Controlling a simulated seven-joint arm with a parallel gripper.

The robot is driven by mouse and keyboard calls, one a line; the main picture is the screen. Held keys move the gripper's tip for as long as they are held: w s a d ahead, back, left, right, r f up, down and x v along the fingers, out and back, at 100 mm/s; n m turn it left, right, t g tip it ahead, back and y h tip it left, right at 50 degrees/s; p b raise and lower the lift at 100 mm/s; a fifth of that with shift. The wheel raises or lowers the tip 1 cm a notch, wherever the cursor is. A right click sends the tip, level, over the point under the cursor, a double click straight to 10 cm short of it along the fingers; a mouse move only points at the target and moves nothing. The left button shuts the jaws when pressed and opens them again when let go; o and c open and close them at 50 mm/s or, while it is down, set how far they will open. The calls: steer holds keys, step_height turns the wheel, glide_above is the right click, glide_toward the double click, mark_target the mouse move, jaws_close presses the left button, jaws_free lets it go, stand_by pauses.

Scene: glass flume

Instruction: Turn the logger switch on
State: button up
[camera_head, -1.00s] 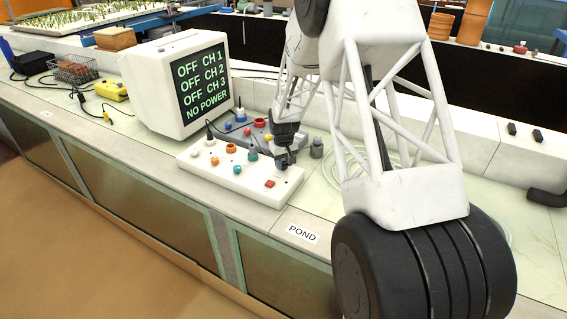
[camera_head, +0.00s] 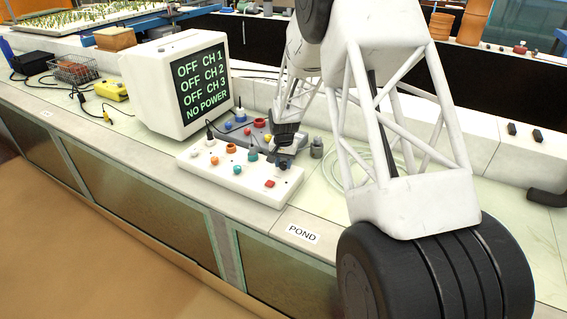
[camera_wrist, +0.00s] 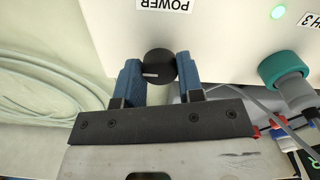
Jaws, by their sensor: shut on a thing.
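The logger box (camera_head: 215,178) is a white panel with coloured plugs and knobs on the bench. Its switch, a round black knob (camera_wrist: 160,66) with a short pale mark pointing left, is beside the POWER label (camera_wrist: 166,6) in the wrist view. My gripper (camera_wrist: 159,78) has one blue finger on each side of the knob and is shut on it. In the head view my gripper (camera_head: 285,155) is at the right end of the box and hides the knob. The monitor (camera_head: 187,85) reads OFF for CH 1, CH 2 and CH 3, and NO POWER.
A grey unit (camera_head: 250,130) with plugs stands behind the box. Coiled clear hose (camera_head: 350,165) lies right of it. A POND label (camera_head: 303,233) is on the bench edge.

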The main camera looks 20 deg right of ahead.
mark_target(284, 163)
stand_by(0.4)
steer(key=o, duration=0.9)
steer(key=shift+r, duration=0.15)
step_height(284, 163, up, 7)
steer(key=shift+r, duration=0.3)
